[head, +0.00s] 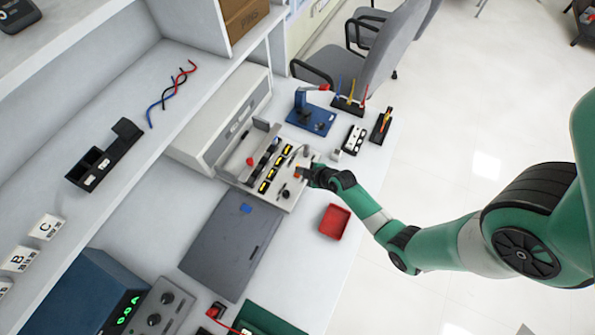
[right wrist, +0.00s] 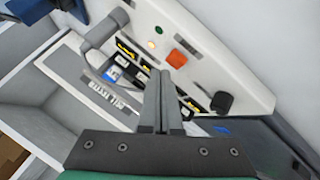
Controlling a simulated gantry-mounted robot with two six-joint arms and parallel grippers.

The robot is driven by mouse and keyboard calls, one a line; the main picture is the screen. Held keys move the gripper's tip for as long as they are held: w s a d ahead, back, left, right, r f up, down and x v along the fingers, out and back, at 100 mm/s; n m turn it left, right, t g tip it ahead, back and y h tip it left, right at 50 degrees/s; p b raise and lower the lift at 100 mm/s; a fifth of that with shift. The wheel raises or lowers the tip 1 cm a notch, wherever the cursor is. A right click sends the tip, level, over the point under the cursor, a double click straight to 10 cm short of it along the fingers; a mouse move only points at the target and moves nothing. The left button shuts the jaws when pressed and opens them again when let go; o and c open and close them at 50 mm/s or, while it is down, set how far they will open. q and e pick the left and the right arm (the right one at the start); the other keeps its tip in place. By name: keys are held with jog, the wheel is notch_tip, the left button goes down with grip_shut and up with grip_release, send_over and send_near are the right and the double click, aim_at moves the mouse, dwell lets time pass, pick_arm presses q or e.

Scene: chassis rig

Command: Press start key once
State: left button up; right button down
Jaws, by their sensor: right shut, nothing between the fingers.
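The chassis (head: 262,172) is a light grey open unit with black and yellow parts, standing on the white bench. In the right wrist view its panel (right wrist: 205,65) carries an orange square key (right wrist: 177,58), a small green round button (right wrist: 151,45), a small pale button (right wrist: 158,30) and a black knob (right wrist: 222,102). No label marks which one is the start key. My right gripper (head: 302,173) is shut and empty, over the right side of the chassis. In the wrist view its closed fingers (right wrist: 160,82) point toward the panel near the orange key; contact cannot be told. My left gripper is not in view.
A grey mat (head: 225,245) lies before the chassis, and a red tray (head: 335,221) to its right. A blue stand (head: 312,118) and black racks (head: 348,104) stand behind. A power supply (head: 95,295) is at the lower left. A shelf (head: 130,110) runs along the left.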

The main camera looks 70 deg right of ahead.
jog(key=shift+r, duration=0.1)
notch_tip(320, 180, up, 5)
jog(key=p, duration=0.4)
jog(key=shift+p, duration=0.3)
dwell(0.4)
